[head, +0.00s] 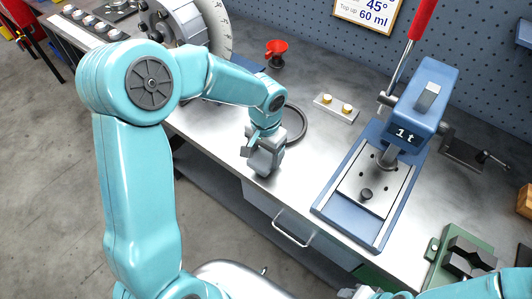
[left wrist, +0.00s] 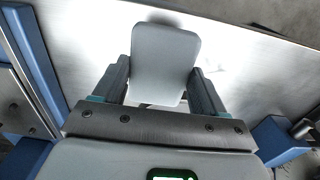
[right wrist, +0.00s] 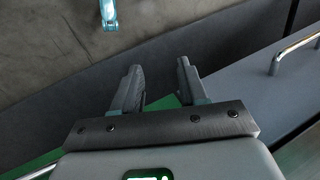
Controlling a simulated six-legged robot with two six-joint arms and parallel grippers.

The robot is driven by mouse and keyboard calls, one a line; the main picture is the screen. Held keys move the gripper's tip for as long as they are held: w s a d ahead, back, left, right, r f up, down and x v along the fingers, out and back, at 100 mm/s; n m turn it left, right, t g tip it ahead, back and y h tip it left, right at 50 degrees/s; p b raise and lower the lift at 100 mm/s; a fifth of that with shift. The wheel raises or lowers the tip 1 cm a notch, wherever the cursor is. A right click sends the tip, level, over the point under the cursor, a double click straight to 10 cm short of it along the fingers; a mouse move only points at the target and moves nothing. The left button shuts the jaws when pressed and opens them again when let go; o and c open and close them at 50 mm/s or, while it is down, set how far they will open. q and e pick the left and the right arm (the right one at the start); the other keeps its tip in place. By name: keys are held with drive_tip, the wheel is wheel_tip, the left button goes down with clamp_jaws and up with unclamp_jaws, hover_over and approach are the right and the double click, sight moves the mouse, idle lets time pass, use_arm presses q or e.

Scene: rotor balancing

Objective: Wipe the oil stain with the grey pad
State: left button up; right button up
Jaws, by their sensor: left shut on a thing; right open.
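The grey pad (left wrist: 165,60), a flat light-grey block with rounded corners, sits between the fingers of my left gripper (left wrist: 160,88) in the left wrist view. The gripper is shut on it. In the head view my left gripper (head: 262,158) is low over the front edge of the steel bench top (head: 335,140). I cannot tell whether the pad touches the bench. I cannot make out the oil stain; the gripper and pad may hide it. My right gripper (right wrist: 160,88) is open and empty in the right wrist view, with dark floor beyond it.
A blue press (head: 385,165) marked "1 t" stands right of my left gripper. A dark ring (head: 303,122) lies just behind the gripper. A drawer handle (head: 293,232) juts from the bench front.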

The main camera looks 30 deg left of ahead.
use_arm(q)
wheel_tip(320, 180, up, 3)
drive_tip(key=shift+a+f+p, duration=0.1)
drive_tip(key=shift+a+p, duration=0.05)
drive_tip(key=shift+p, duration=0.65)
drive_tip(key=shift+r+p, duration=0.55)
drive_tip(key=shift+r, duration=0.35)
drive_tip(key=shift+w+d+n, duration=0.1)
drive_tip(key=shift+d+n, duration=0.1)
drive_tip(key=shift+n, duration=0.1)
